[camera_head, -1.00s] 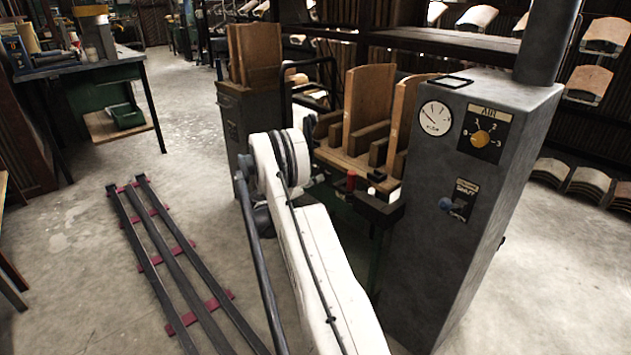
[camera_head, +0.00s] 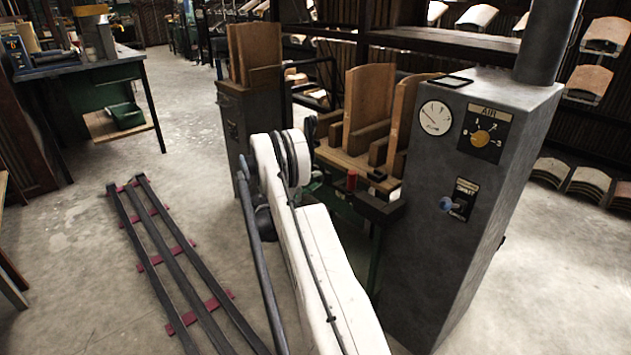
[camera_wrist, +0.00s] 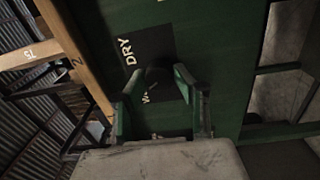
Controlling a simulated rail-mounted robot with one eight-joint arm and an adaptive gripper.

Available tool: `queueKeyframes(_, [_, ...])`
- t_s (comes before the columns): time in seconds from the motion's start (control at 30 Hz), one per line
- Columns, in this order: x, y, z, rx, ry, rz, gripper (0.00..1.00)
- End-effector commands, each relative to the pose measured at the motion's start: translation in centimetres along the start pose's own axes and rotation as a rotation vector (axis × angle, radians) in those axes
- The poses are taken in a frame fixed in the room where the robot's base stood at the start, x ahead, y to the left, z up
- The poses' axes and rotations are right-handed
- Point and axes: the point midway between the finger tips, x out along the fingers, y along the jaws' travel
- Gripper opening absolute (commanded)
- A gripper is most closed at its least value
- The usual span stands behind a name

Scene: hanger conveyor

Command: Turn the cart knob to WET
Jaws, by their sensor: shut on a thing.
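In the wrist view, a dark round knob (camera_wrist: 158,77) sits on a black label plate (camera_wrist: 140,60) on the cart's green panel (camera_wrist: 220,50). The word DRY shows in white on the plate, at the knob's upper left. A second word starting with W is mostly hidden below the knob, near the left finger. My gripper (camera_wrist: 157,86) has one finger on each side of the knob and is shut on it. The knob's pointer is too dark to read. In the head view my white arm hides the gripper and the knob.
A grey cabinet (camera_head: 440,240) with a gauge and an AIR dial stands right of my arm. Wooden boards (camera_head: 368,100) stand behind my arm. Dark rails (camera_head: 180,265) lie on the floor at left. A wooden beam (camera_wrist: 70,50) runs left of the panel.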

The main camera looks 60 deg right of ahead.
Motion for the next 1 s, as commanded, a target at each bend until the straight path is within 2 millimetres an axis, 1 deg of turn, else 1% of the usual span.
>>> queueKeyframes(0.2, [-0.03, -0.06, 0.07, -0.140, 0.006, 0.001, 0.01])
queueKeyframes(0.4, [-0.03, -0.07, 0.07, -0.222, 0.011, 0.002, 0.01])
queueKeyframes(0.63, [-0.03, -0.07, 0.07, -0.262, 0.013, 0.002, 0.02])
queueKeyframes(1.0, [-0.03, -0.07, 0.07, -0.267, 0.013, 0.002, 0.02])
